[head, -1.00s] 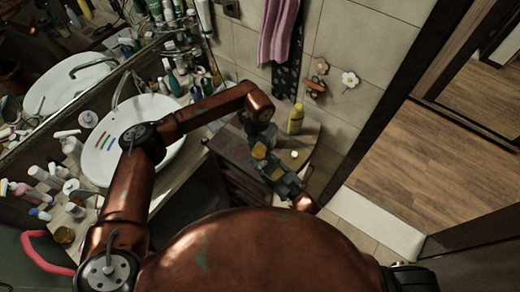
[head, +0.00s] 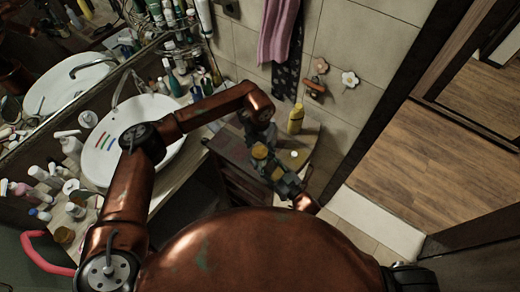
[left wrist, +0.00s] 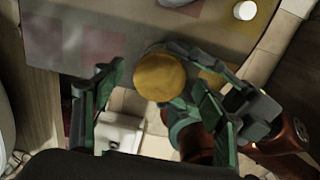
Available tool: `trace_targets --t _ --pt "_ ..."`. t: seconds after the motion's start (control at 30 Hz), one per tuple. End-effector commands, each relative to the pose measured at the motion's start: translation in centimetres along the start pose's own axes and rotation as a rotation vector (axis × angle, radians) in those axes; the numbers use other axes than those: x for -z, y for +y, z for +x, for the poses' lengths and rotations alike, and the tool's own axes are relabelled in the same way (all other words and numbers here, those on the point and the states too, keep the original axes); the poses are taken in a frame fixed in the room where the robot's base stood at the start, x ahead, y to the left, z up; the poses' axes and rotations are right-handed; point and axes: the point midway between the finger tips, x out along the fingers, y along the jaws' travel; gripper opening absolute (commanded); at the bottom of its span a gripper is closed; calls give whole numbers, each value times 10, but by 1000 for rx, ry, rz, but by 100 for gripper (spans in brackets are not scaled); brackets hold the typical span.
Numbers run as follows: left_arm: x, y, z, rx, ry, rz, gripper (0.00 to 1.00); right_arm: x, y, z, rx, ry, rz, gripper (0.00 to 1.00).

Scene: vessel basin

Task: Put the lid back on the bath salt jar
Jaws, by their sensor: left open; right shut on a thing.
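A yellow-brown round piece (head: 259,151) is held in the air by the table's near edge. It also shows as a flat disc in the left wrist view (left wrist: 160,77). I cannot tell whether it is the lid alone or the jar's top. My right gripper (head: 275,170) reaches in from the lower right and is shut on this piece. My left gripper (left wrist: 152,92) is open, its fingers on either side of the disc and apart from it. In the head view its fingers are partly hidden and blend with the right gripper.
A small wooden table (head: 232,150) stands below the grippers, with a yellow bottle (head: 296,119) and a small white round item (head: 294,154) on it. The washbasin counter at left is crowded with bottles and holds an amber jar (head: 64,235). Open floor (head: 430,165) lies to the right.

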Motion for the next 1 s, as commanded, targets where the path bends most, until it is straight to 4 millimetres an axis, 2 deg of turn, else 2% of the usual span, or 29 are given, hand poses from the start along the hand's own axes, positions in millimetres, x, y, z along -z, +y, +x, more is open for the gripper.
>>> trace_targets --t 0.17,0.6,0.8,1.0 --pt "-1 1 -14 -2 -2 0 65 0 0 0 0 0 0 0" --pt "-1 0 -99 -2 -3 0 65 0 0 0 0 0 0 0" --pt "-1 0 -118 -1 -1 0 65 0 0 0 0 0 0 0" --pt "-1 0 -120 0 0 0 65 0 0 0 0 0 0 0"
